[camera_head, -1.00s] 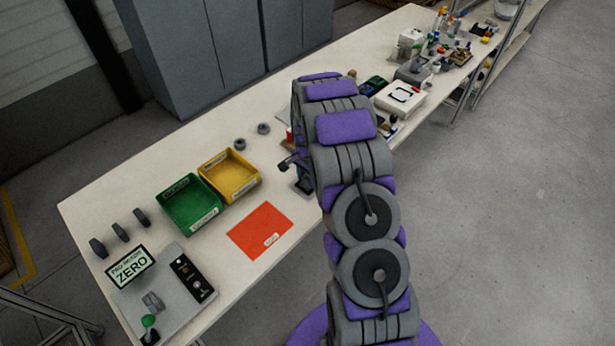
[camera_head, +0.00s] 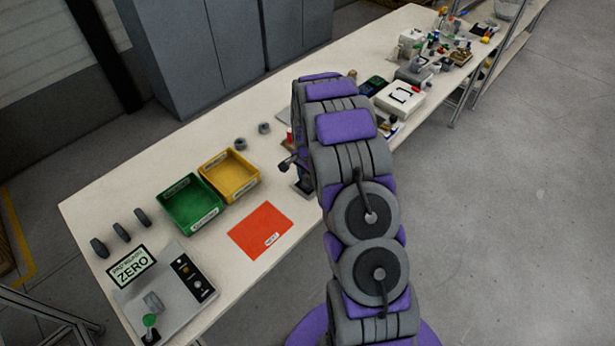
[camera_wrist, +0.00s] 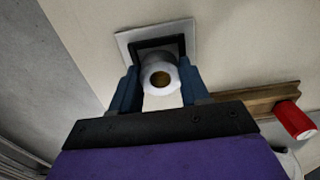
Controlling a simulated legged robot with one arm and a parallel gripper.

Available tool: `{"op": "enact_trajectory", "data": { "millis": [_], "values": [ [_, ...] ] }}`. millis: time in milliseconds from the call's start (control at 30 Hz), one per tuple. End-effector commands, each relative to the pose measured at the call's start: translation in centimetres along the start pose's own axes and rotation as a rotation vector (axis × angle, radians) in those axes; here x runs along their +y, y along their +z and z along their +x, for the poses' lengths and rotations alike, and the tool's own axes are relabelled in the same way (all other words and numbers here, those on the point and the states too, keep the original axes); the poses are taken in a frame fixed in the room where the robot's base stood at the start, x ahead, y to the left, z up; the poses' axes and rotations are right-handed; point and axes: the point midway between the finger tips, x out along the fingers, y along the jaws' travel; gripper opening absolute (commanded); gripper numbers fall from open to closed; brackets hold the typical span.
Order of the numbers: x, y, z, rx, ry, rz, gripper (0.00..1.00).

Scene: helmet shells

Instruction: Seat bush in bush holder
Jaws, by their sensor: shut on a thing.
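The bush (camera_wrist: 159,76) is a pale ring with a brassy hole, seen end-on in the wrist view. My gripper (camera_wrist: 158,92) is shut on it, with one blue finger on each side. Beyond the bush is a square light plate with a dark square frame (camera_wrist: 181,44), which looks like the bush holder. The bush overlaps the lower part of that frame in the picture; I cannot tell whether it is touching it or inside it. In the head view my arm hides most of this, and a grey block (camera_head: 304,187) shows beside the arm.
A red cylinder (camera_wrist: 295,118) and a wooden strip (camera_wrist: 250,101) lie right of my gripper in the wrist view. A green bin (camera_head: 188,204), a yellow bin (camera_head: 230,176) and a red mat (camera_head: 260,230) are on the table left of my arm.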

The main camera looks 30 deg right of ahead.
Motion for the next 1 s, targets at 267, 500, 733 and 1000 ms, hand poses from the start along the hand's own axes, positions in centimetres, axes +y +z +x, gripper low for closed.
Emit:
{"op": "enact_trajectory", "data": {
  "millis": [267, 500, 733, 1000],
  "values": [
    [-0.01, 0.0, 0.05, 0.0, 0.0, 0.0, 0.23],
    [-0.01, -0.01, 0.28, 0.0, 0.0, 0.0, 0.23],
    [-0.01, -0.01, 0.53, 0.0, 0.0, 0.0, 0.23],
    [-0.01, -0.01, 0.8, 0.0, 0.0, 0.0, 0.23]
  ]
}}
